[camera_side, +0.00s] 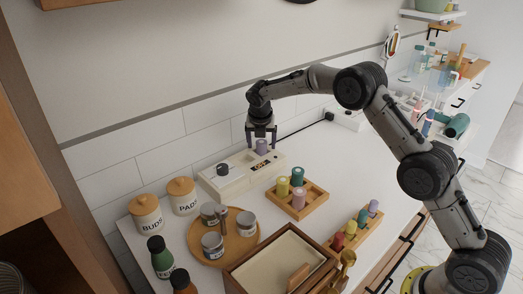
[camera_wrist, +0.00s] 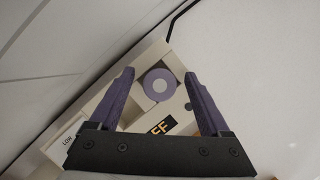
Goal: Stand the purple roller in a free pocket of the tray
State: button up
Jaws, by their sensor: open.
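The purple roller (camera_side: 262,146) stands upright at the right end of a cream warmer box (camera_side: 236,181). The wrist view shows the roller's round top (camera_wrist: 159,77) from above, with a pale centre. My gripper (camera_side: 261,133) is open directly above the roller. In the wrist view its two fingers (camera_wrist: 158,90) lie on either side of the roller, with gaps visible. The wooden tray (camera_side: 307,207) is right of the box. It holds a yellow roller (camera_side: 283,187), a teal roller (camera_side: 297,176) and a pink roller (camera_side: 299,198). Its right pocket looks empty.
A narrow wooden rack (camera_side: 343,252) of several small coloured pieces stands front right of the tray. A round board with jars (camera_side: 213,245) and a wooden box (camera_side: 270,262) are in front. Canisters (camera_side: 146,214) stand left. The counter behind the tray is clear.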

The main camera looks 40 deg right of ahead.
grip_shut()
dwell(0.3)
jog(key=shift+r, duration=0.1)
